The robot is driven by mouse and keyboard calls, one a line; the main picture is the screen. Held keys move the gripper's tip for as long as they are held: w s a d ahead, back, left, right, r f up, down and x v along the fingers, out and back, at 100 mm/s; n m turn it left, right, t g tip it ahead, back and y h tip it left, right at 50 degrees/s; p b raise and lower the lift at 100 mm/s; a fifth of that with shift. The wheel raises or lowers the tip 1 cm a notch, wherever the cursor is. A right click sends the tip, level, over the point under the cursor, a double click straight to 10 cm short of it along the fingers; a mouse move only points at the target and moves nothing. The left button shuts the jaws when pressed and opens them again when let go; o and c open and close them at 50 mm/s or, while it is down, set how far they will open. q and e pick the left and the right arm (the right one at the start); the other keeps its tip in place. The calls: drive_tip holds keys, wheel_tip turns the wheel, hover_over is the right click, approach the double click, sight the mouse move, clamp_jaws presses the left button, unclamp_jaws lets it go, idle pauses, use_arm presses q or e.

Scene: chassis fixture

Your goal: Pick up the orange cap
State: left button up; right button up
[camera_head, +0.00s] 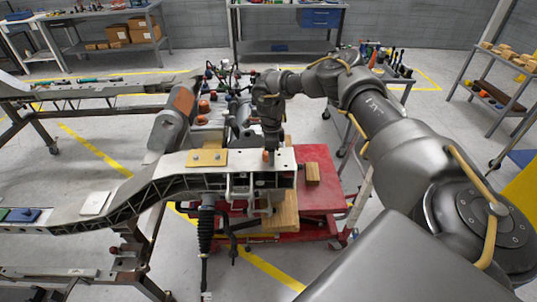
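A small orange cap (266,155) shows on the top face of the pale chassis beam (225,170), near its right end. My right gripper (270,147) points down directly over the cap, with its fingertips at or just above it. The fingers are dark and small here, so I cannot tell whether they are open or closed, or whether they touch the cap. My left gripper is not in view.
Tool tables line the back.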

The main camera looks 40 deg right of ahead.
drive_tip(key=shift+w, duration=0.1)
drive_tip(key=c, duration=0.5)
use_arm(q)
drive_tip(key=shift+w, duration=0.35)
use_arm(e)
drive_tip(key=c, duration=0.5)
drive_tip(key=shift+c, duration=0.2)
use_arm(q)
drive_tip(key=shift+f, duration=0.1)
use_arm(e)
drive_tip(key=shift+r+b, duration=0.3)
wheel_tip(320, 180, up, 2)
drive_tip(key=shift+r+b, duration=0.2)
drive_tip(key=shift+b, duration=0.65)
use_arm(q)
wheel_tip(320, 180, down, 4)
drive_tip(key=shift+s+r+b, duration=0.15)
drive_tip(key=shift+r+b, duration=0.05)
drive_tip(key=shift+b, duration=0.55)
use_arm(e)
drive_tip(key=s+a+r, duration=0.2)
drive_tip(key=s+r, duration=0.8)
drive_tip(key=s, duration=0.3)
drive_tip(key=shift+s+a, duration=0.35)
drive_tip(key=shift+s, duration=0.05)
